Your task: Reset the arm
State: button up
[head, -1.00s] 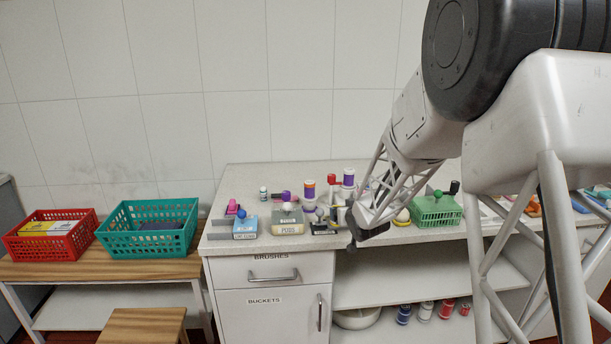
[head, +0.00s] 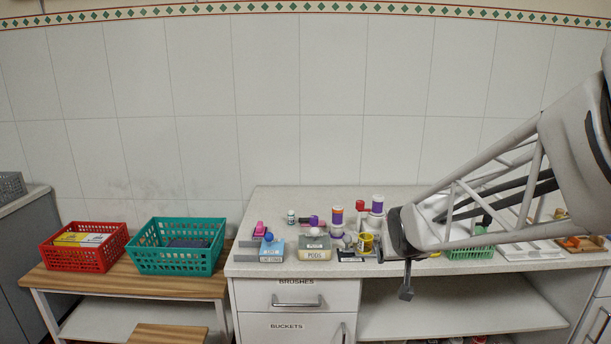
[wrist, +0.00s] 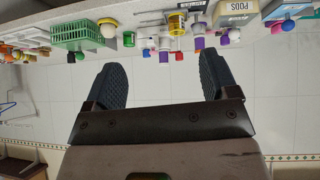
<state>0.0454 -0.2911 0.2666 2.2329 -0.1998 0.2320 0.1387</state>
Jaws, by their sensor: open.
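My gripper (wrist: 160,85) is open and empty in the wrist view, its two dark fingers wide apart with the wall behind them. The wrist view is upside down, with the counter's things along its top edge. In the head view my gripper (head: 406,278) shows small and dark at the end of my arm, in front of the counter's front edge. My forearm crosses the right side of that view and hides part of the counter (head: 500,263).
Bottles, a labelled pods box (head: 314,250), a blue box (head: 272,250), a yellow cup (head: 366,242) and a green basket (head: 470,253) crowd the counter. A red basket (head: 84,258) and a teal basket (head: 176,262) stand on a wooden bench at left. The wall above is clear.

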jog(key=s+a+r+g, duration=0.1)
jog(key=s+g, duration=0.1)
jog(key=s, duration=1.2)
jog(key=s+a+r+g, duration=0.1)
jog(key=s+a+g, duration=0.1)
jog(key=s, duration=1.3)
jog(key=shift+s+g+y, duration=0.15)
jog(key=shift+g+y, duration=0.25)
jog(key=shift+g, duration=0.4)
